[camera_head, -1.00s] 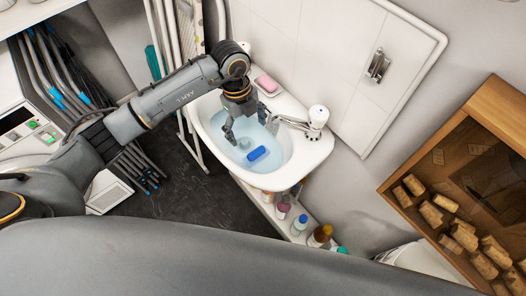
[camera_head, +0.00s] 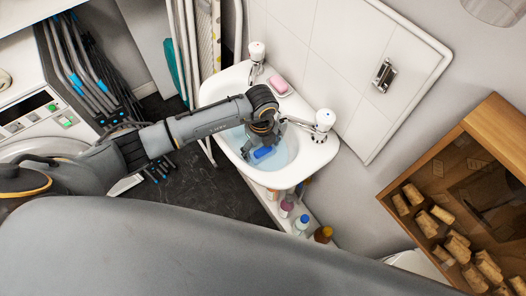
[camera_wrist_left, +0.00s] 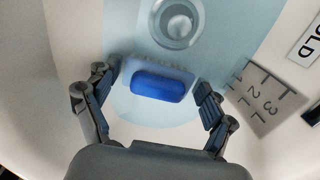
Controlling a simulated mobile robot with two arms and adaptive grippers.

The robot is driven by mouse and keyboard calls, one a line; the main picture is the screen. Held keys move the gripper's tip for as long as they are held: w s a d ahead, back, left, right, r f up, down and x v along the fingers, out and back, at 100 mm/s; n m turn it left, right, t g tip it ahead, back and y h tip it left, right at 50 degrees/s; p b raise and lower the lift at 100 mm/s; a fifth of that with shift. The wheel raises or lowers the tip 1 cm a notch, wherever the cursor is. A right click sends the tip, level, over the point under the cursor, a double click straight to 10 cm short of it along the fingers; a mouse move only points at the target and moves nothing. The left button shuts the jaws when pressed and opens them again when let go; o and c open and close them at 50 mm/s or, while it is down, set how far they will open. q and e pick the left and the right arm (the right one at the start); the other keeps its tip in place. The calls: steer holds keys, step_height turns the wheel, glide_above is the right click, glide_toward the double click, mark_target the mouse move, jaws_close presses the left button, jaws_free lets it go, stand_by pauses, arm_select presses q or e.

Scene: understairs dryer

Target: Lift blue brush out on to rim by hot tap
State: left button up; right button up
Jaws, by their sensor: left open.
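The blue brush (camera_head: 264,152) lies in the water of the white basin (camera_head: 317,157). In the left wrist view the brush (camera_wrist_left: 158,86) shows as a blue rounded back over pale bristles. My left gripper (camera_head: 263,146) is over the basin, pointing down, with its fingers open on either side of the brush. I cannot tell whether they touch it. One tap (camera_head: 257,52) stands at the far left of the rim and another (camera_head: 323,121) at the right. Their cap markings are too small to read. My right gripper is out of view.
A pink soap bar (camera_head: 278,84) sits on the back rim between the taps. The left wrist view shows a drain (camera_wrist_left: 178,24) and a marked litre scale (camera_wrist_left: 264,98) in the basin. Bottles (camera_head: 300,224) stand below. A wooden box of blocks (camera_head: 405,170) is at right.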

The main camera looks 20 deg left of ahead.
arm_select(q)
steer(key=shift+f, duration=0.2)
steer(key=c, duration=0.8)
steer(key=shift+r, duration=0.1)
step_height(320, 180, up, 28)
